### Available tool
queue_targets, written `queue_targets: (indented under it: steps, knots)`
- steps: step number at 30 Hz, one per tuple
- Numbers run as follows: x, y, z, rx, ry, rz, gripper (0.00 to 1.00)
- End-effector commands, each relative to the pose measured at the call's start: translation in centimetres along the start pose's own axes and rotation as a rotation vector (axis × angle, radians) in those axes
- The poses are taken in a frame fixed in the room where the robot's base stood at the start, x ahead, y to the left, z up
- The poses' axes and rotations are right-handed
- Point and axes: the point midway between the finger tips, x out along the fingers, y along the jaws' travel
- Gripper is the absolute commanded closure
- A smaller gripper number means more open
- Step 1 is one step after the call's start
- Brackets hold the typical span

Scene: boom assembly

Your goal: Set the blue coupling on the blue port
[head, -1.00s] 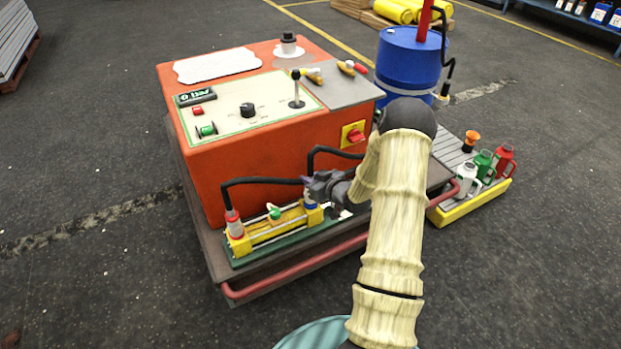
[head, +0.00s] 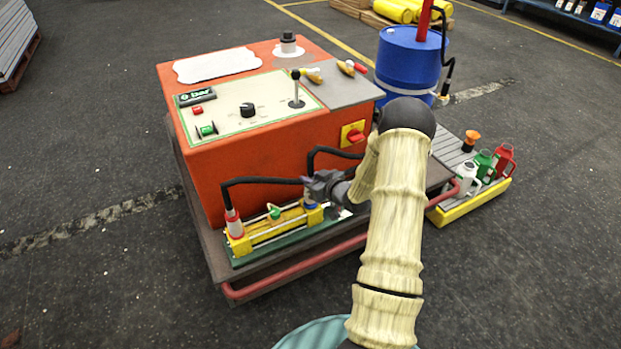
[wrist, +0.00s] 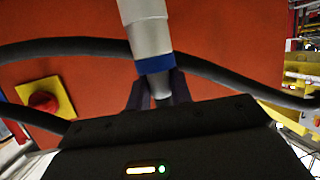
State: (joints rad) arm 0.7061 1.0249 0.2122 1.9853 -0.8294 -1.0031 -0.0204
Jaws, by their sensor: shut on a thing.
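The blue coupling (wrist: 154,65), a grey cylinder with a blue band, stands between the fingers of my gripper (wrist: 157,92) in the wrist view. In the head view my gripper (head: 322,186) is shut on it at the right end of the yellow cylinder (head: 275,228). The blue port (head: 310,205) shows as a small blue patch just below my gripper. My fingers hide most of the coupling there, and I cannot tell whether it is fully seated. A red-banded coupling (head: 235,226) with a black hose stands at the cylinder's left end.
The orange power unit (head: 250,180) stands close behind, with a red-and-yellow switch (head: 354,134). Black hoses (head: 262,181) arch beside my gripper. A red rail (head: 300,264) runs along the cart's front. A blue drum (head: 407,62) and a tray of bottles (head: 470,205) stand to the right.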

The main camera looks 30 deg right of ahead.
Motion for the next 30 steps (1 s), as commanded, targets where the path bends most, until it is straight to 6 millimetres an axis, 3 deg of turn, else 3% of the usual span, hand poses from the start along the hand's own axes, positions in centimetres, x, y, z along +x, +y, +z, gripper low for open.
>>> queue_targets:
  steps: [22, 23, 24, 30]
  knots:
    - [0.4, 0.0, 1.1, -0.001, 0.002, 0.000, 1.00]
    - [0.4, 0.0, 1.0, -0.001, 0.002, 0.000, 0.75]
    - [0.4, 0.0, 1.0, -0.001, 0.002, 0.000, 0.70]
    - [0.4, 0.0, 1.0, 0.000, 0.001, 0.000, 0.70]
